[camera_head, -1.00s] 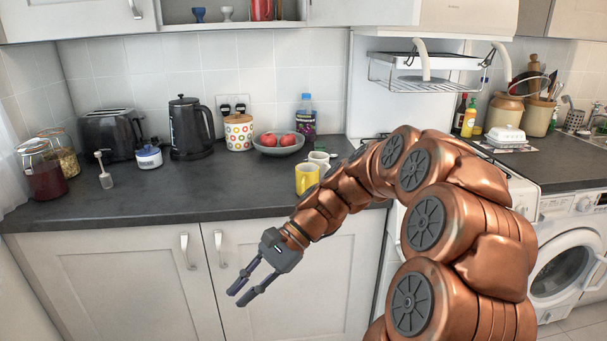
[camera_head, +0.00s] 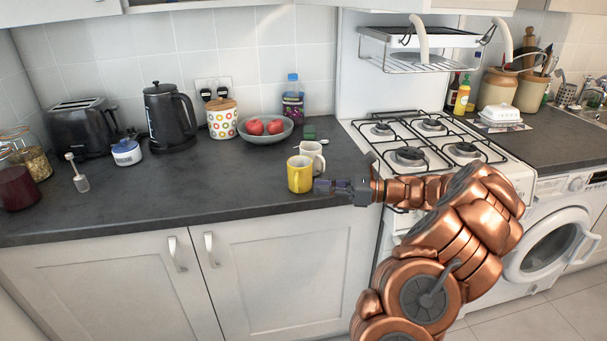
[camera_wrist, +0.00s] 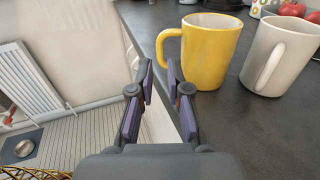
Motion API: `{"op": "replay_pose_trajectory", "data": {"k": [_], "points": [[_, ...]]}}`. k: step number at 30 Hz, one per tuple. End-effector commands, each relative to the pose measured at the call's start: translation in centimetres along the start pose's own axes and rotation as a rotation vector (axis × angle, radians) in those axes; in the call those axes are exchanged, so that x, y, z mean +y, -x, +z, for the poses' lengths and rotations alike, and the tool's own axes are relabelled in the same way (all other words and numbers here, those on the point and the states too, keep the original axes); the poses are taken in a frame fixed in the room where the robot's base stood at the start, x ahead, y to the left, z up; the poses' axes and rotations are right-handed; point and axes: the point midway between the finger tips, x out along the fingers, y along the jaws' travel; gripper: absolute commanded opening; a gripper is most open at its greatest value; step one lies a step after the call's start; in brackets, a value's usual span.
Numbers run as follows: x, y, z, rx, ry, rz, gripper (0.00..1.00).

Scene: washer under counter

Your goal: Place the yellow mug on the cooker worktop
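The yellow mug (camera_head: 299,175) stands upright on the dark counter near its front edge, left of the cooker. The cooker worktop (camera_head: 425,150) is white with black pan supports over several burners. My gripper (camera_head: 322,186) is just right of the yellow mug at the counter edge. In the wrist view my gripper (camera_wrist: 160,83) has its fingers apart with nothing between them. The yellow mug (camera_wrist: 208,52) is ahead and to the right there, its handle pointing left towards the fingers. I cannot tell whether a finger touches the handle.
A pale mug (camera_head: 313,156) stands close behind the yellow one, also seen in the wrist view (camera_wrist: 281,55). A fruit bowl (camera_head: 265,131), a spotted canister (camera_head: 222,119) and a kettle (camera_head: 169,115) are at the back. A rack (camera_head: 420,65) hangs above the cooker.

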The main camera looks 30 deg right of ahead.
Motion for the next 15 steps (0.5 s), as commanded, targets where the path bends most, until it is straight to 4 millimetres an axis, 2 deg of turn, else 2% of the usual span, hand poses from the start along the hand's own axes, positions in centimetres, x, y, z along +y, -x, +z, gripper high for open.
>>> {"op": "replay_pose_trajectory", "data": {"k": [3, 10, 15], "points": [[0.2, -1.5, 0.1, 0.000, -0.001, 0.006, 0.16], [0.1, -3.0, 0.0, 0.002, -0.001, 0.005, 0.16], [0.0, -5.2, 0.1, 0.002, -0.001, 0.006, 0.16]]}}
